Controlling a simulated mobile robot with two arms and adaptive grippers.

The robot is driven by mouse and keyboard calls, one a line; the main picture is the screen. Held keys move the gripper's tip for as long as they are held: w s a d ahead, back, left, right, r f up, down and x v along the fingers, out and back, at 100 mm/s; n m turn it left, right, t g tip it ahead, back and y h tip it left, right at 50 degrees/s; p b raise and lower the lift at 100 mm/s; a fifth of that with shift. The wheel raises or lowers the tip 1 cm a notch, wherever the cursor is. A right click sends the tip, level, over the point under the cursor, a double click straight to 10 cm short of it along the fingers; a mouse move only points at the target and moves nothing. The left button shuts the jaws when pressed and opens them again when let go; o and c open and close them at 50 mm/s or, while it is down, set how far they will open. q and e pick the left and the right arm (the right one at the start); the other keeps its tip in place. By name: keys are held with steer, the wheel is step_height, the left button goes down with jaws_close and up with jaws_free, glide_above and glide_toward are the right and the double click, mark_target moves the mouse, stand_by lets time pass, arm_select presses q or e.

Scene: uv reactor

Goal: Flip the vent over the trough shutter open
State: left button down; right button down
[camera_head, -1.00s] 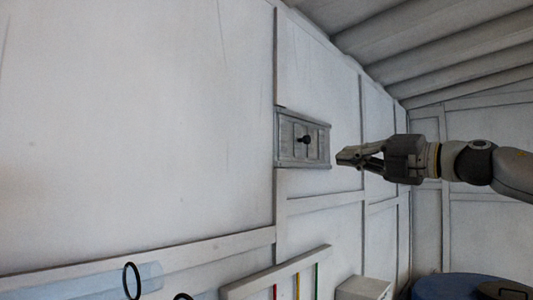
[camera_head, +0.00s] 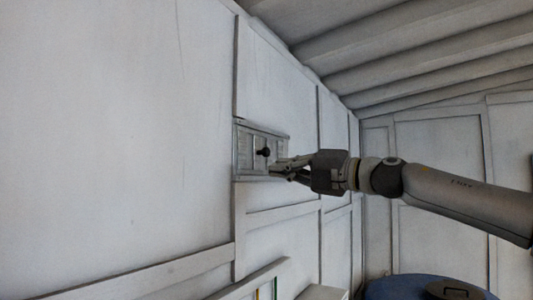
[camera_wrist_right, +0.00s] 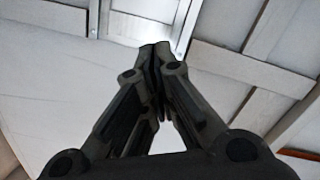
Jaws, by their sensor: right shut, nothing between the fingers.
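The vent shutter (camera_head: 255,135) is a grey framed panel on the white wall, with a black knob (camera_head: 263,152) near its middle. My right gripper (camera_head: 275,170) is shut and empty, with its fingertips at the panel's lower right part, just right of and below the knob. In the head view the fingers overlap the panel; I cannot tell whether they touch it. In the right wrist view the shut fingertips (camera_wrist_right: 155,50) point at the lower edge of the grey panel (camera_wrist_right: 145,22). The knob is not visible there. My left gripper is out of view.
The white wall (camera_head: 130,130) has raised battens around the panel. A blue round-topped object (camera_head: 400,288) stands at the bottom right. A rail with coloured strips (camera_head: 250,280) and a pale box (camera_head: 322,292) are low on the wall.

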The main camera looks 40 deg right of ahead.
mark_target(269, 153)
steer(key=w+p, duration=0.1)
steer(key=w, duration=0.1)
steer(key=w+r+p, duration=0.1)
steer(key=w+p, duration=0.1)
steer(key=w+r+p, duration=0.1)
steer(key=w+p, duration=0.1)
steer(key=w, duration=0.1)
steer(key=shift+d, duration=0.15)
steer(key=shift+w+d+r+p, duration=0.1)
steer(key=shift+d+r+p, duration=0.05)
steer(key=shift+d+p, duration=0.25)
steer(key=shift+w+d+r+p, duration=0.1)
steer(key=shift+d+p, duration=0.15)
steer(key=shift+d, duration=0.25)
steer(key=shift+a, duration=0.1)
